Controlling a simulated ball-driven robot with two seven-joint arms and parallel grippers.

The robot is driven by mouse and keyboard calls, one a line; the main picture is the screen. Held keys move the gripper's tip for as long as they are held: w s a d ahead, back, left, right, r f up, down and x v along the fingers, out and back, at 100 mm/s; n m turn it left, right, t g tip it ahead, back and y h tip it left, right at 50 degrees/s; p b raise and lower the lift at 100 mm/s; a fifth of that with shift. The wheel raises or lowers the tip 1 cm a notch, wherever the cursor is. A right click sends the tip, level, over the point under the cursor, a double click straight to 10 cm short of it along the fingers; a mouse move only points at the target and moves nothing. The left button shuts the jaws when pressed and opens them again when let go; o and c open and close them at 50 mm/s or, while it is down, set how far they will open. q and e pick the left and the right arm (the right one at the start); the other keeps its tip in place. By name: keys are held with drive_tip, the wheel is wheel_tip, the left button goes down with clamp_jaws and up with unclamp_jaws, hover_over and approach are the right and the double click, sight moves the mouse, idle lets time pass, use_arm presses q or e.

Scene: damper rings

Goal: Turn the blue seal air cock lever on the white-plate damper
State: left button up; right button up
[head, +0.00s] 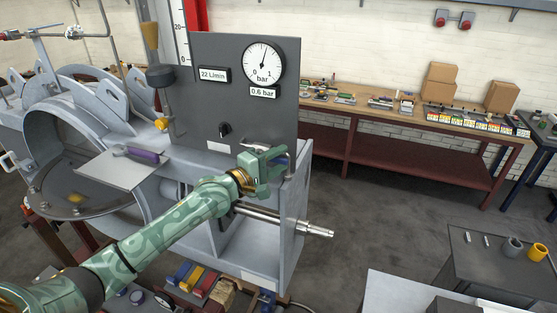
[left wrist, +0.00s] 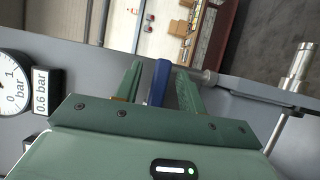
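The damper (head: 52,130) is a large grey ring housing at the left of the head view, with a pale flat plate (head: 105,172) beside it. A dark grey panel (head: 200,110) stands next to it. My left gripper (head: 281,160) is at the panel's lower right edge. In the left wrist view a blue lever (left wrist: 160,82) stands between the two green fingers of that gripper (left wrist: 160,68), with gaps visible on both sides. The gripper is open around it. In the head view I cannot make out the blue lever at the gripper. My right gripper is not in view.
A dial (head: 263,63) and labels reading 22 L/min and 0.6 bar are on the panel. A purple-handled tool (head: 139,154) lies on the pale plate. A metal shaft (head: 315,231) sticks out below my gripper. A workbench (head: 365,117) stands behind; floor between is clear.

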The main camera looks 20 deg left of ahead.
use_arm(q)
drive_tip(key=shift+p+v, duration=0.5)
drive_tip(key=shift+v, duration=0.35)
drive_tip(key=shift+s+a, duration=0.3)
drive_tip(key=shift+s, duration=0.25)
drive_tip(key=shift+p+v, duration=0.4)
drive_tip(key=shift+v, duration=2)
